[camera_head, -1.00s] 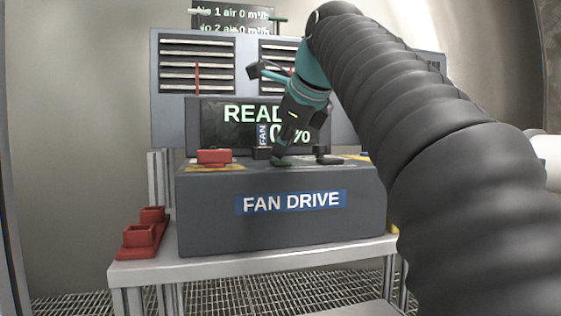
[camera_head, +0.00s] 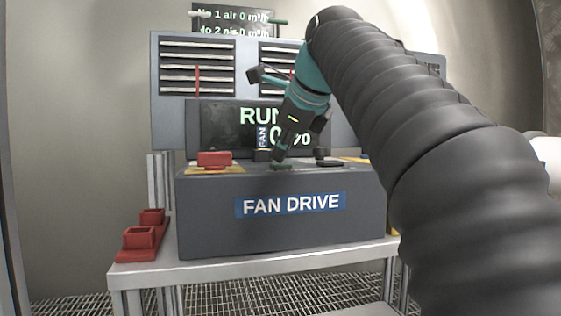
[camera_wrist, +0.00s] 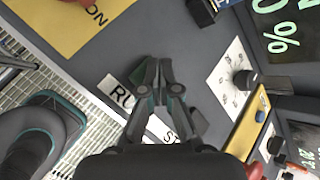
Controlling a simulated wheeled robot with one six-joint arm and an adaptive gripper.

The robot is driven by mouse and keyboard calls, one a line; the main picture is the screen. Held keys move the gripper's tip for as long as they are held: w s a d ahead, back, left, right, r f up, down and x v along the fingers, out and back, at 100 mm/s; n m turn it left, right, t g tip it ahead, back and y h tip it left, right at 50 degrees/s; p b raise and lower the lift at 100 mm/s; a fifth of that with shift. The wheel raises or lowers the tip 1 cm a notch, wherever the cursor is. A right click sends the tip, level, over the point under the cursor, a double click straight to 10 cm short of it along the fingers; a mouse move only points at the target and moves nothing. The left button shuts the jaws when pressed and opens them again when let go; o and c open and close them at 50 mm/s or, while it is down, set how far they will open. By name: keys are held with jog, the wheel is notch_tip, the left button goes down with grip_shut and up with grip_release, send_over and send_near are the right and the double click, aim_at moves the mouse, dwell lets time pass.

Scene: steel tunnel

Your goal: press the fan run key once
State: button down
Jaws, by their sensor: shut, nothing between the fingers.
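The fan drive box (camera_head: 220,215) stands on a steel table, with a "FAN DRIVE" label on its front. Its display (camera_head: 240,117) reads "RUN" above a partly covered percent figure. The green run key (camera_head: 283,167) is on the box's top; in the wrist view the green key (camera_wrist: 138,74) lies beside a label whose visible letters are "RU". My gripper (camera_head: 278,158) is shut and empty, pointing down at the green key. Its fingertips (camera_wrist: 158,65) partly cover the key in the wrist view. I cannot tell whether they touch it.
A red button (camera_head: 214,158) sits on a yellow plate left of the key. A dark knob (camera_wrist: 246,80) on a white dial stands nearby. Red holders (camera_head: 140,236) are at the table's left. A louvred panel (camera_head: 170,65) rises behind.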

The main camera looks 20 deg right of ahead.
jog(key=shift+r+p, duration=0.75)
notch_tip(320, 180, up, 3)
jog(key=p, duration=0.2)
jog(key=shift+p, duration=0.4)
jog(key=shift+r, duration=1)
